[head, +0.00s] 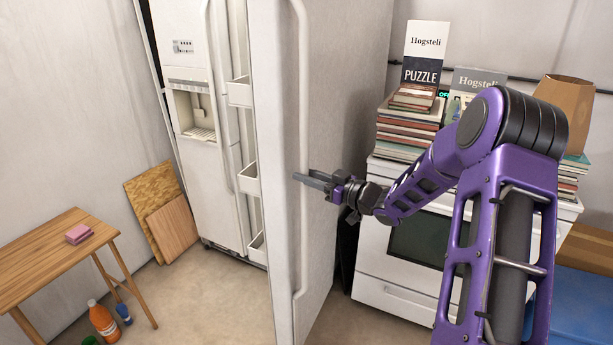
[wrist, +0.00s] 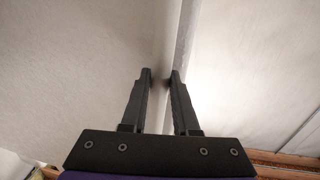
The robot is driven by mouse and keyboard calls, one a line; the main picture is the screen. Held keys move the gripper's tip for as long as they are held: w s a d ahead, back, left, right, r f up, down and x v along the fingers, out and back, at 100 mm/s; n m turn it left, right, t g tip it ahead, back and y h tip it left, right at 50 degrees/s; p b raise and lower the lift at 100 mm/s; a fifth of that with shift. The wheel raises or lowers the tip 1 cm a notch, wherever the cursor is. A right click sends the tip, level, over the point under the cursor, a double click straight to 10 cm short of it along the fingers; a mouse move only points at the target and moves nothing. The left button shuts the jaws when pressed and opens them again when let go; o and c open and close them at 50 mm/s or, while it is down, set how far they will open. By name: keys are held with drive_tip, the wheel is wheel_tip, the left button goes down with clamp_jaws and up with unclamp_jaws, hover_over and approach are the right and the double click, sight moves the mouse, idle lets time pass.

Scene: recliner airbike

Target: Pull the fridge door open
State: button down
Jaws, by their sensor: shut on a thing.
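The fridge door (head: 345,90) is swung open and stands out from the white fridge (head: 195,35); its inner shelf bins (head: 249,183) show along its left side. A long white vertical handle (head: 304,100) runs down the door near its free edge. My gripper (head: 299,178) reaches in from the right and is shut on this handle at about mid-height. In the wrist view my two dark fingers (wrist: 161,76) are on either side of the pale handle (wrist: 168,50), with a narrow gap between the tips. The fridge's other door, with the dispenser (head: 197,112), is closed.
A white stove (head: 400,275) stacked with books (head: 408,132) stands right of the door, behind my arm. A wooden table (head: 40,255) with a pink item is at left. An orange bottle (head: 103,320) stands on the floor. Floor (head: 225,300) left of the door is mostly clear.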

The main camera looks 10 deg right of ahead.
drive_tip(key=shift+w+d+r, duration=0.2)
drive_tip(key=shift+d, duration=0.15)
drive_tip(key=c, duration=0.9)
unclamp_jaws()
drive_tip(key=shift+w+f, duration=0.1)
drive_tip(key=shift+c, duration=0.2)
drive_tip(key=shift+a, duration=0.2)
drive_tip(key=shift+s+f, duration=0.1)
drive_tip(key=shift+s, duration=0.1)
drive_tip(key=v, duration=1.7)
drive_tip(key=shift+s+d, duration=0.1)
drive_tip(key=shift+s, duration=0.05)
